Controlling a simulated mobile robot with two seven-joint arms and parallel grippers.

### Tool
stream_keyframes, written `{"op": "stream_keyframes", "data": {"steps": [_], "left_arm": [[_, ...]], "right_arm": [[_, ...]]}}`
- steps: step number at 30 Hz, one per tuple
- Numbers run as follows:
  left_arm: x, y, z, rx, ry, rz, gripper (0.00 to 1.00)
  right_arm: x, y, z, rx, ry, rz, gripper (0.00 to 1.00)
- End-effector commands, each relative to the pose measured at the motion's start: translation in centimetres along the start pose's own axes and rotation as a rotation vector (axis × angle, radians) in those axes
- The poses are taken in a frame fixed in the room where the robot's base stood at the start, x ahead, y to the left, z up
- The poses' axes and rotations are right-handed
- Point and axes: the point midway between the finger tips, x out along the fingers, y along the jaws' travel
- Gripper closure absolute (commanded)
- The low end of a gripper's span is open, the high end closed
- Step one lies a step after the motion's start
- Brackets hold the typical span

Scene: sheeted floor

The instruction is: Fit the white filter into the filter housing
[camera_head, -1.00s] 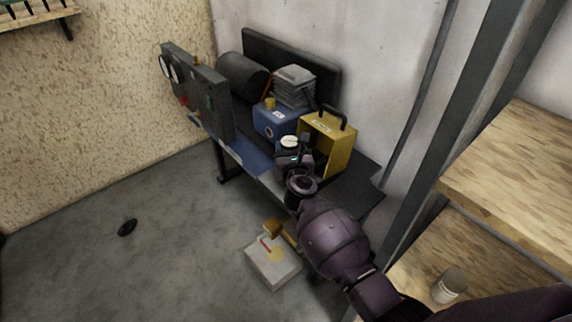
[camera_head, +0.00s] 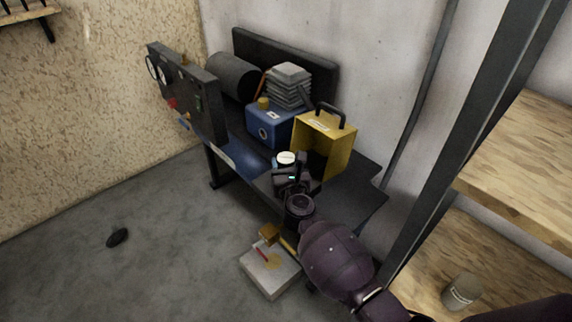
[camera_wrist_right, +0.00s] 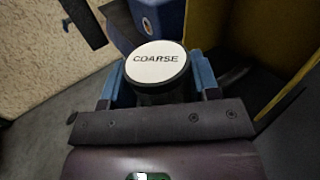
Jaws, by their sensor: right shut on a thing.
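The white filter (camera_head: 286,158) is a round white-topped piece; in the right wrist view its face (camera_wrist_right: 156,62) reads COARSE and its side is dark. My right gripper (camera_head: 287,166) is shut on it, with a blue finger on each side in the wrist view (camera_wrist_right: 157,88). It holds the filter over the dark bench, in front of a blue box (camera_head: 262,130) with a round dark port and yellow cap, and left of an open-fronted yellow box (camera_head: 345,150) with a black handle. I cannot tell which one is the filter housing. My left gripper is not in view.
The dark bench (camera_head: 350,190) also carries a stack of grey pieces (camera_head: 288,85), a dark cylinder (camera_head: 232,74) and an upright panel (camera_head: 190,95). A pale box (camera_head: 270,275) lies on the floor below. Wooden shelves (camera_head: 520,170) stand at right; floor at left is mostly clear.

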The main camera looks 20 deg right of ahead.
Motion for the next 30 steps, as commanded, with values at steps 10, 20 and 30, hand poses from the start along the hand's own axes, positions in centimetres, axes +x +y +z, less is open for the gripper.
{"op": "stream_keyframes", "data": {"steps": [10,20,30], "left_arm": [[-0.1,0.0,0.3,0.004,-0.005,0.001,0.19],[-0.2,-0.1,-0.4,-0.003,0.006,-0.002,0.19],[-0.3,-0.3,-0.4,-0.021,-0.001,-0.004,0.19]], "right_arm": [[0.0,0.0,-0.3,0.000,0.001,0.000,0.19],[-0.2,0.0,0.3,0.000,-0.001,-0.001,0.19],[-5.6,0.0,0.3,0.002,0.000,0.000,0.19]]}}
